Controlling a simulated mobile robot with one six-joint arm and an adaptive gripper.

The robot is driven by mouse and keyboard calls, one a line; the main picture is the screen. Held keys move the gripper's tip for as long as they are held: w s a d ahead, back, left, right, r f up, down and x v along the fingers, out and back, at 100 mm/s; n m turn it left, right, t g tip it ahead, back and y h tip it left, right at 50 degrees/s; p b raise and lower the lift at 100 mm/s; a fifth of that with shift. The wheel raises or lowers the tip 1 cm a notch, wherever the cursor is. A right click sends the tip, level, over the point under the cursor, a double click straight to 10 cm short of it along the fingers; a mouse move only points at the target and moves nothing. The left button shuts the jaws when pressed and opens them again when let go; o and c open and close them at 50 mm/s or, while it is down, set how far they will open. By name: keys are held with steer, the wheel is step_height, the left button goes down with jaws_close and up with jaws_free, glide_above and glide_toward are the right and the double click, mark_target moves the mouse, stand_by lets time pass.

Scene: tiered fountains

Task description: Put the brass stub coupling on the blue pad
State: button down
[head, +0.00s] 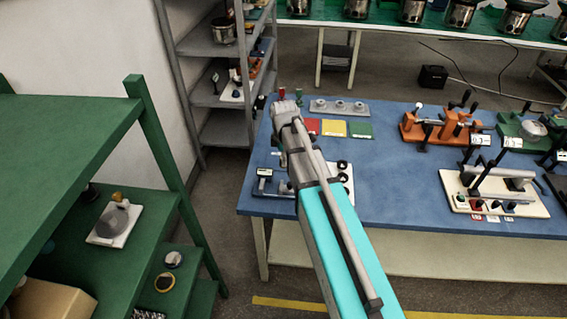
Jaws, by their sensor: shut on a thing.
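A red pad (313,125), a yellow pad (334,128) and a green pad (359,130) lie in a row on the blue table (395,185). The spot left of the red pad is covered by my arm, and no blue pad shows. I cannot make out the brass stub coupling. My arm reaches over the left part of the table, its far end near the back left corner. My gripper is hidden from this view, so what it holds does not show.
A grey block with several round parts (340,106) stands behind the pads. An orange fixture (440,127) and a cream-based fixture (492,193) stand to the right. A green shelf (60,137) stands at left, a grey rack (215,75) behind. The table's front middle is clear.

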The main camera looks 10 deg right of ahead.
steer(key=shift+w, duration=0.15)
steer(key=w+f+b, duration=0.2)
steer(key=w, duration=0.2)
steer(key=w+f+b, duration=0.3)
steer(key=w, duration=0.1)
steer(key=w+d+f+b, duration=0.1)
steer(key=w+f+b, duration=0.2)
steer(key=shift+w, duration=0.4)
steer(key=shift+w+f+b, duration=0.5)
steer(key=shift+w, duration=0.05)
steer(key=shift+w+f+b, duration=0.5)
steer(key=shift+f+b, duration=0.2)
steer(key=shift+s+f+b, duration=0.1)
steer(key=shift+f+b, duration=1.2)
steer(key=shift+f, duration=0.05)
steer(key=shift+f, duration=0.15)
